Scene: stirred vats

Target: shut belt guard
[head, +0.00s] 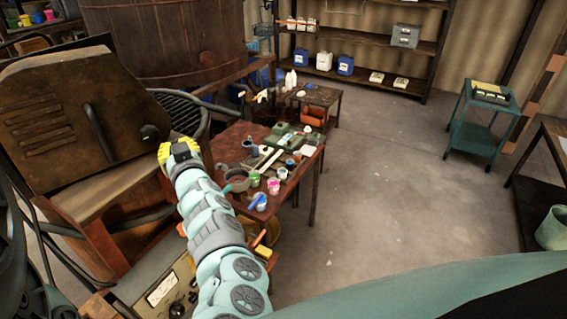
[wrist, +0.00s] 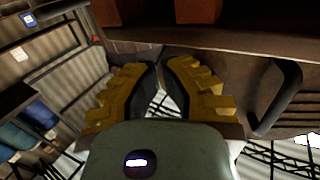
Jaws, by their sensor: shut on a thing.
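The belt guard (head: 70,115) is a worn brown metal cover with louvre slots, a dark bar handle and a round dark knob near its right edge. It stands tilted up at the left in the head view. In the wrist view its brown face (wrist: 225,62) fills the upper right, with the bar handle (wrist: 278,98) at the right. My gripper (head: 178,150) has yellow ribbed fingers and is at the guard's right edge. In the wrist view the fingertips (wrist: 160,68) are close together at the guard's edge, shut on it. The exact part held is hidden between the fingers.
A low brown table (head: 305,172) with cups, a pan and small items stands right of my arm. A large wooden vat (head: 165,40) is behind. A teal cart (head: 483,110) stands at the right. The floor (head: 390,180) between them is clear.

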